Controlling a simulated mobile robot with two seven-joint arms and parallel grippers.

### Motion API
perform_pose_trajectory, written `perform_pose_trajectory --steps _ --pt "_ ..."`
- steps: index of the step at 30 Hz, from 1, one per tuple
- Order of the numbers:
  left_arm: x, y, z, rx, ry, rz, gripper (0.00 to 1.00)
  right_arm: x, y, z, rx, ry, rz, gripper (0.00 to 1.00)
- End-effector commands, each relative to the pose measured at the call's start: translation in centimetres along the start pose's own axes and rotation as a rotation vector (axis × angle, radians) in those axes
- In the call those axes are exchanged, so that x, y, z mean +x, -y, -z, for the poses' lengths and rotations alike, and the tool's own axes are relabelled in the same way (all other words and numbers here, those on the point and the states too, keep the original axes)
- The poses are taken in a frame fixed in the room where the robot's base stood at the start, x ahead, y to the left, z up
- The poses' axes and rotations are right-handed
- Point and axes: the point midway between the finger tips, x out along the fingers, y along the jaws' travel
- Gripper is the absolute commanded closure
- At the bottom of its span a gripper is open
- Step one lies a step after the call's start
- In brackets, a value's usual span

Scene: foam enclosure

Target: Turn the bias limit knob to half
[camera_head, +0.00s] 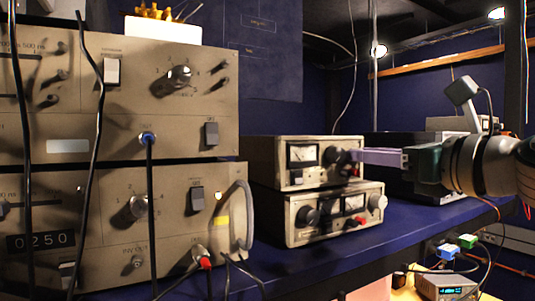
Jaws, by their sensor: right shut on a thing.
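Two small beige instruments are stacked on the blue bench in the middle of the head view. The upper instrument (264,163) has a meter (303,154) and a dark knob (332,156) on its front. My right gripper (353,156), with pale purple fingers, reaches in from the right. It is shut at the right part of this front, on what appears to be the dark knob. The fingertips partly hide the contact and the knob's pointer. The labels are too small to read, so I cannot confirm which is the bias limit knob. My left gripper is not in view.
The lower instrument (297,236) has a dark knob (309,216) and a pale knob (378,202). Large beige rack units (110,215) with hanging black cables fill the left. A dark box stands behind my right gripper. The blue bench (345,250) is clear in front.

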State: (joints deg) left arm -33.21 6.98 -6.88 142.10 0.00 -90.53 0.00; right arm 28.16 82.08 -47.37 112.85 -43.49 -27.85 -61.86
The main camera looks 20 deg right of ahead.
Motion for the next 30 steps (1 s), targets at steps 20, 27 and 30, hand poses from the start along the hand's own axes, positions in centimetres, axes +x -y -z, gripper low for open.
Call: perform_pose_trajectory --steps 20,27,30 --pt "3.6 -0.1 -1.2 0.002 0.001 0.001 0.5 0.0 0.0 0.4 0.373 0.009 0.001 1.0" --pt "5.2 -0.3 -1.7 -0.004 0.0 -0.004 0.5 0.0 0.0 0.4 0.602 0.013 0.002 1.0" --pt "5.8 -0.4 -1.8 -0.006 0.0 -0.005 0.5 0.0 0.0 0.4 0.698 0.015 0.002 1.0"
